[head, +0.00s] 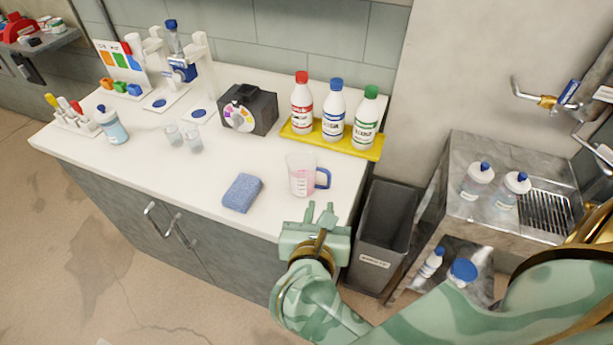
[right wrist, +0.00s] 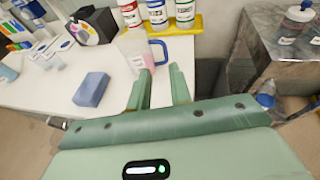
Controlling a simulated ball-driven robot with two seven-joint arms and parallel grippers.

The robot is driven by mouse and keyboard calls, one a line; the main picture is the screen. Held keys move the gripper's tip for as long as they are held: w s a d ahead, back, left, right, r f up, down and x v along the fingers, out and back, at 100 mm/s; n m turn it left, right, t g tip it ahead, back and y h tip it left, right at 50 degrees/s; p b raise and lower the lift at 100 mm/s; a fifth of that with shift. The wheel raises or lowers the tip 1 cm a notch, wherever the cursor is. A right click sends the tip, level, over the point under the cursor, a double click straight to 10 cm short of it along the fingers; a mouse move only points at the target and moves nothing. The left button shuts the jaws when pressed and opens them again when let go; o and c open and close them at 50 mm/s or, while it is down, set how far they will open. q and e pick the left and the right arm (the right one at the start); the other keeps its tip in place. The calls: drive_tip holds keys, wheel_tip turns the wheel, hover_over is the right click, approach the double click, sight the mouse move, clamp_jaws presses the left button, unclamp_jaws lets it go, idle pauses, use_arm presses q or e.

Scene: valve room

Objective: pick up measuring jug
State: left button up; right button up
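The measuring jug (head: 301,176) is clear with a blue handle and some pink liquid at the bottom. It stands upright on the white counter near its front right edge. My right gripper (head: 321,212) is just in front of the jug, with its fingers pointing at it. In the right wrist view the jug (right wrist: 137,58) shows beyond the fingertips, partly behind the left finger. The right gripper (right wrist: 162,72) is open, with a gap between its fingers and nothing seen in it. My left gripper is not in view.
A blue sponge (head: 242,192) lies left of the jug. Behind it a yellow tray (head: 310,140) holds three bottles with red, blue and green caps. A black box with a colour dial (head: 248,109) stands at the back. A grey bin (head: 385,232) is right of the counter.

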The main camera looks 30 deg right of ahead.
wheel_tip(320, 180, down, 2)
drive_tip(key=f+g, duration=0.1)
drive_tip(key=b, duration=0.5)
approach(328, 185)
drive_tip(key=shift+m+y, duration=0.3)
drive_tip(key=shift+m, duration=0.1)
drive_tip(key=x, duration=0.5)
drive_tip(key=shift+r, duration=0.25)
drive_tip(key=shift+w+d+f, duration=0.15)
drive_tip(key=shift+w+d, duration=0.25)
drive_tip(key=shift+w, duration=0.05)
drive_tip(key=b+x, duration=0.1)
drive_tip(key=x, duration=0.1)
drive_tip(key=b+x, duration=0.1)
drive_tip(key=x, duration=0.1)
drive_tip(key=shift+s+d+f+b, duration=0.1)
drive_tip(key=shift+s+f+b, duration=0.05)
drive_tip(key=shift+f+b, duration=0.2)
drive_tip(key=shift+w+d, duration=0.2)
drive_tip(key=shift+w, duration=0.15)
drive_tip(key=shift+s+r, duration=0.1)
drive_tip(key=shift+r, duration=0.1)
drive_tip(key=shift+c, duration=0.7)
clamp_jaws()
